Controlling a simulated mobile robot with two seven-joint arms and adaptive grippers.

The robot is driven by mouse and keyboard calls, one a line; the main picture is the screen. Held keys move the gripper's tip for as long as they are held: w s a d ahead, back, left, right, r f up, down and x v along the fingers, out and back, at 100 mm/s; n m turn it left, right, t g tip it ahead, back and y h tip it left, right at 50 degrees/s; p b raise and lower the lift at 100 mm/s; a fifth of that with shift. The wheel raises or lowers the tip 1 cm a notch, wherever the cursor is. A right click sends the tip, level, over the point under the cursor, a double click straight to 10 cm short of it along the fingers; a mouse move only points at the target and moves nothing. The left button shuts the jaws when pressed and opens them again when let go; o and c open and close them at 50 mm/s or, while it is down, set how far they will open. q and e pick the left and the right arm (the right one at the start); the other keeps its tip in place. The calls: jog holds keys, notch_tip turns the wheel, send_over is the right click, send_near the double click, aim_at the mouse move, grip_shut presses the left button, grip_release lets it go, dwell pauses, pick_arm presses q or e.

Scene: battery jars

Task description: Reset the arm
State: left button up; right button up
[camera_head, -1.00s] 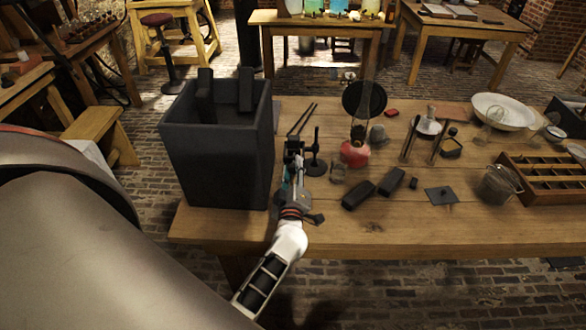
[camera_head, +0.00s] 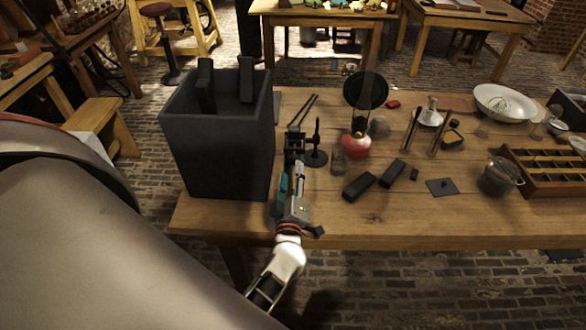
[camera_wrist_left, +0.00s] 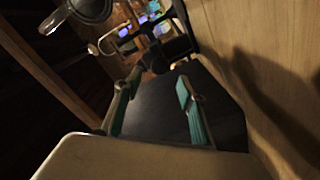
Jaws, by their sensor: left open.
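My left gripper (camera_head: 294,150) is open beside the right wall of a large dark grey open-topped jar (camera_head: 215,150), above the front left of the wooden table. Nothing shows between its fingers. In the left wrist view the gripper (camera_wrist_left: 155,95) has its teal-padded fingers spread apart, with a dark flat surface behind them. Two black blocks, a left one (camera_head: 206,85) and a right one (camera_head: 246,79), stick up from the jar. My right gripper is not in view.
On the table (camera_head: 400,215) are two black blocks (camera_head: 359,186), a lamp with a red base (camera_head: 356,146), a small stand (camera_head: 316,157), a glass beaker (camera_head: 497,178), a white bowl (camera_head: 503,103) and a compartment tray (camera_head: 548,178). The table's front edge is mostly clear.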

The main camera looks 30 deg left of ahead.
aim_at(294, 160)
pick_arm(q)
jog(key=shift+s+d+f, duration=0.15)
jog(key=shift+s+d, duration=0.35)
jog(key=shift+d, duration=0.3)
jog(key=shift+w, duration=0.1)
jog(key=x, duration=0.8)
jog(key=shift+a, duration=0.25)
